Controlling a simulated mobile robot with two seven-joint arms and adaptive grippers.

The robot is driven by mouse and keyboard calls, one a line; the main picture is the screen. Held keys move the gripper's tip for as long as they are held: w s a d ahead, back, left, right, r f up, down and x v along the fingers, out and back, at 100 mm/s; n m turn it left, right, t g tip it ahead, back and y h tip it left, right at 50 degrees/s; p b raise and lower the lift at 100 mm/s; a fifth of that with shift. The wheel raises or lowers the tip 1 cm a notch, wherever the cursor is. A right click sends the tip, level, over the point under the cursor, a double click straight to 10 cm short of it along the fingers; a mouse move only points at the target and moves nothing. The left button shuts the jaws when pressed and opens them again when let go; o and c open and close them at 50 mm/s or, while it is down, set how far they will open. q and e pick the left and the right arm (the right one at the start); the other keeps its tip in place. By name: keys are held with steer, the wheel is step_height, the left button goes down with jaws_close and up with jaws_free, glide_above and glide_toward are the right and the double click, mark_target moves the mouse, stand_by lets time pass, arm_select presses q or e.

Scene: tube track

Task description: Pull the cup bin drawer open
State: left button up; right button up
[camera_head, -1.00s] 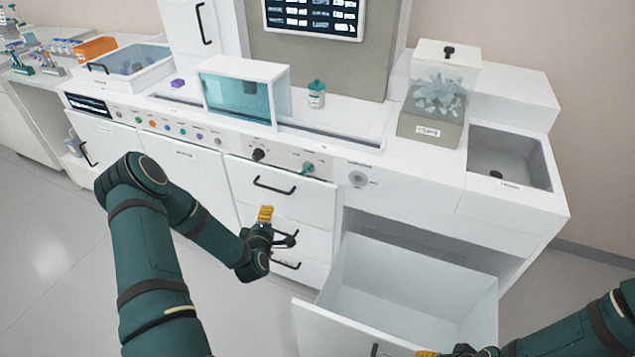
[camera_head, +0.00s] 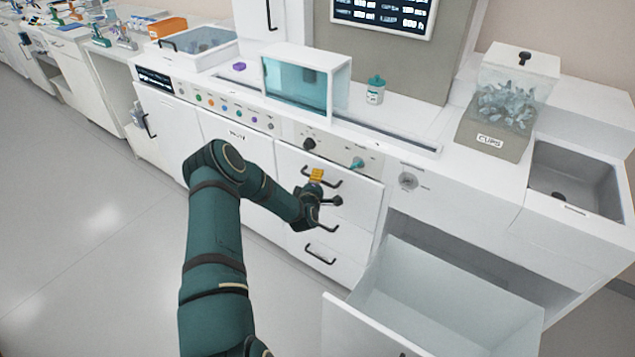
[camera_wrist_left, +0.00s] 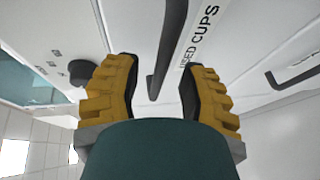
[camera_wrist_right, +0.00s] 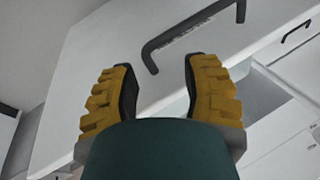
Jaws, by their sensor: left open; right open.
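The drawer front labelled USED CUPS (camera_wrist_left: 203,35) is close in front of my left gripper (camera_wrist_left: 160,72). Its dark bar handle (camera_wrist_left: 166,50) lies between the open yellow fingers, which are not closed on it. In the head view my left gripper (camera_head: 316,184) is at the top drawer (camera_head: 354,204) of the middle stack, which is shut. My right gripper (camera_wrist_right: 158,75) is out of the head view. In the right wrist view it is open, with one end of a dark handle (camera_wrist_right: 195,30) just ahead of its fingertips.
A large drawer (camera_head: 440,315) stands pulled out at the lower right and looks empty. A clear-topped CUPS box (camera_head: 490,142), a sink (camera_head: 575,180) and a small teal-capped bottle (camera_head: 375,95) are on the counter. Open floor (camera_head: 90,240) lies at the left.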

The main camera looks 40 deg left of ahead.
arm_select(q)
steer(key=shift+w+a+f, duration=0.1)
steer(key=shift+w+a, duration=0.2)
steer(key=shift+w, duration=0.2)
arm_select(e)
steer(key=shift+f, duration=0.1)
arm_select(q)
jaws_close()
steer(key=shift+s, duration=0.15)
steer(key=s+d+p, duration=0.2)
steer(key=s, duration=2.3)
steer(key=shift+s+d, duration=0.15)
steer(key=shift+d, duration=0.2)
arm_select(e)
steer(key=shift+s+r, duration=0.25)
steer(key=shift+r, duration=0.95)
arm_select(q)
jaws_free()
